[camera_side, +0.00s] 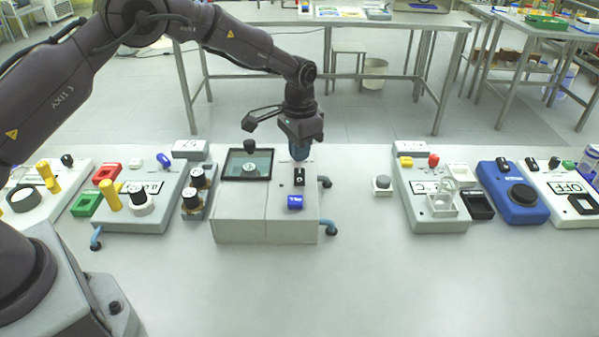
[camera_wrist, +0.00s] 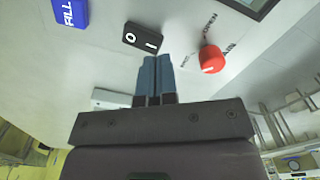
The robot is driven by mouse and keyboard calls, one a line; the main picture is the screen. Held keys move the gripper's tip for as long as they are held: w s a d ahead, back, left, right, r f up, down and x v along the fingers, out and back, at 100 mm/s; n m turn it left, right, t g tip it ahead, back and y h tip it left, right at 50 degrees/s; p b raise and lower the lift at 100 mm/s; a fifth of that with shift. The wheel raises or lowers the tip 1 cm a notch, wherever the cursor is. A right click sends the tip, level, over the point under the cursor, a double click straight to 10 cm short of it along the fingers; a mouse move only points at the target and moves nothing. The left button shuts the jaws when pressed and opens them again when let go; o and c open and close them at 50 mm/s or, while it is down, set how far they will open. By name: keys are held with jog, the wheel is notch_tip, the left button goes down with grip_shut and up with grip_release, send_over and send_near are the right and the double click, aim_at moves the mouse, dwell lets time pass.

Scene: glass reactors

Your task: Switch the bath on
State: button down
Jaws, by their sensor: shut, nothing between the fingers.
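The bath (camera_side: 238,212) is a grey box with a dark-framed window on its top left. Its black rocker switch (camera_side: 299,176) is on the top right, behind the blue FILL button (camera_side: 295,202). In the wrist view the switch (camera_wrist: 144,39) shows a white O and a white bar; which side is pressed I cannot tell. My gripper (camera_side: 299,155) is above the bath's back right part, pointing down, just behind the switch. In the wrist view its blue fingers (camera_wrist: 156,58) are together and empty, with tips close to the switch; contact is not clear.
A red knob (camera_wrist: 211,58) with OPEN lettering sits beside the switch, close to my fingers. The blue FILL button (camera_wrist: 71,12) is on the switch's other side. Two black-capped bottles (camera_side: 197,178) stand left of the bath. The table front is clear.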

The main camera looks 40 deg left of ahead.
jog(key=shift+f, duration=1.45)
dwell(0.6)
jog(key=shift+r, duration=3.55)
jog(key=shift+s+f+n+g, duration=0.15)
jog(key=shift+s+f, duration=0.25)
jog(key=shift+s, duration=0.25)
jog(key=shift+s+f+n+g, duration=0.15)
jog(key=shift+s+f, duration=0.2)
jog(key=shift+s, duration=0.25)
jog(key=s+r+t, duration=0.2)
jog(key=s+r, duration=0.5)
jog(key=s, duration=0.3)
jog(key=s+a+r+n+t, duration=0.1)
jog(key=s+r+t, duration=0.1)
jog(key=s+r, duration=0.5)
jog(key=s+r+n+t, duration=0.1)
jog(key=s+r+t, duration=0.1)
jog(key=s+r, duration=0.5)
jog(key=s, duration=0.6)
jog(key=shift+s+a, duration=0.35)
jog(key=shift+a, duration=0.05)
